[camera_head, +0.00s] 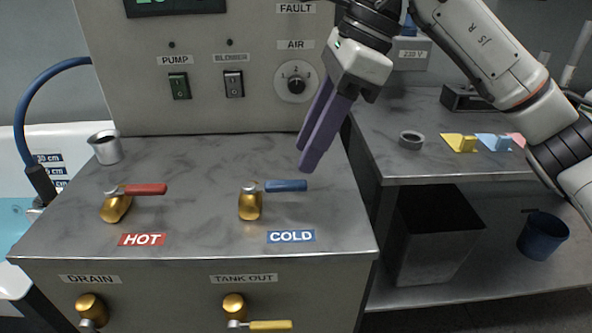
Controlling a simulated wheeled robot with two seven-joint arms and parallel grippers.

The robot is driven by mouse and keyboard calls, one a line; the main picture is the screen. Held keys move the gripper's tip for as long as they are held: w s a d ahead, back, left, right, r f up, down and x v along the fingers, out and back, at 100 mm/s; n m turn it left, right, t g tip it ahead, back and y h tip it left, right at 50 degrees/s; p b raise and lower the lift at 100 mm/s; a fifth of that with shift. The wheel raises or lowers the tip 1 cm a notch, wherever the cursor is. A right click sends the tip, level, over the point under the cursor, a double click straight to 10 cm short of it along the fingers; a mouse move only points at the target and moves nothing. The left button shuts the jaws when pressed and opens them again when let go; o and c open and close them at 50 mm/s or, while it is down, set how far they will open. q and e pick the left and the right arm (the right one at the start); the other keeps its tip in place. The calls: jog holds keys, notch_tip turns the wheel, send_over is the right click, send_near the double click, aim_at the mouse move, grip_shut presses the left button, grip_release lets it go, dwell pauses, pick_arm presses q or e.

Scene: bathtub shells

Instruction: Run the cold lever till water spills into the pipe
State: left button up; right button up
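The cold lever (287,186) is a blue handle on a brass valve (250,205), pointing right above the blue COLD label (291,236). My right gripper (306,158) has two purple fingers, angled down just above the cold lever's right end and apart from it in the picture. The fingers look close together, but this angle does not show whether they are open. My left gripper is not in view. A short metal pipe or cup (106,148) stands at the counter's left edge, beside the tub. No running water shows at it.
The red hot lever (144,189) is left of the cold one. A tub (66,137) with teal water and a blue hose (40,82) are at the left. Switches and an air knob (296,81) sit on the back panel. A side bench (430,105) holds a grey ring (411,140).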

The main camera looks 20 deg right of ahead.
aim_at(290, 182)
jog(key=x, duration=0.5)
jog(key=shift+w+a+f, duration=0.1)
jog(key=shift+f, duration=0.1)
grip_shut()
